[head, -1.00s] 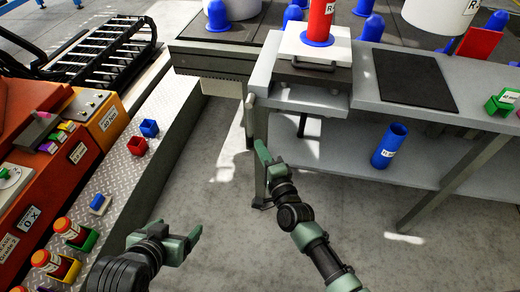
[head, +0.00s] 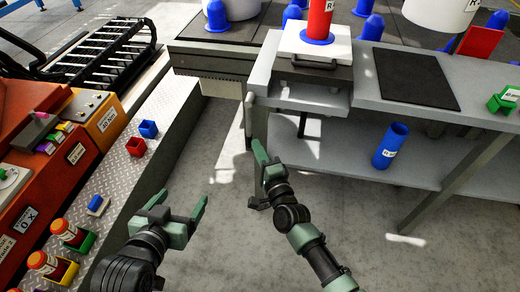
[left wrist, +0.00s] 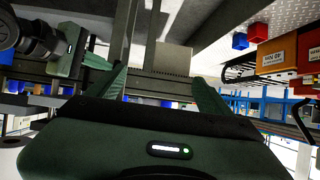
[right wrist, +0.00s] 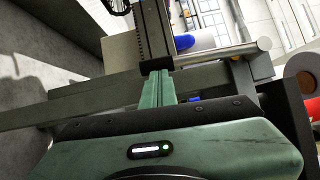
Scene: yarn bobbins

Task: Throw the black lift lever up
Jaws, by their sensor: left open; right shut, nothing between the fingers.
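A short dark rod (head: 302,124) slants down under the small lift platform (head: 310,98) at the bench's left end in the head view; I cannot tell for sure that it is the black lift lever. A black bar (right wrist: 153,30) stands just beyond my right fingertips in the right wrist view; I cannot tell whether it is the same part. My right gripper (head: 263,158) is shut and empty beside the bench's front left leg, and shows in the right wrist view (right wrist: 160,80). My left gripper (head: 180,203) is open and empty over the floor, left of it.
A red bobbin (head: 320,18) with a blue base stands on a white block (head: 300,40) above the platform. An orange machine (head: 60,150) is at left. The floor between is clear.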

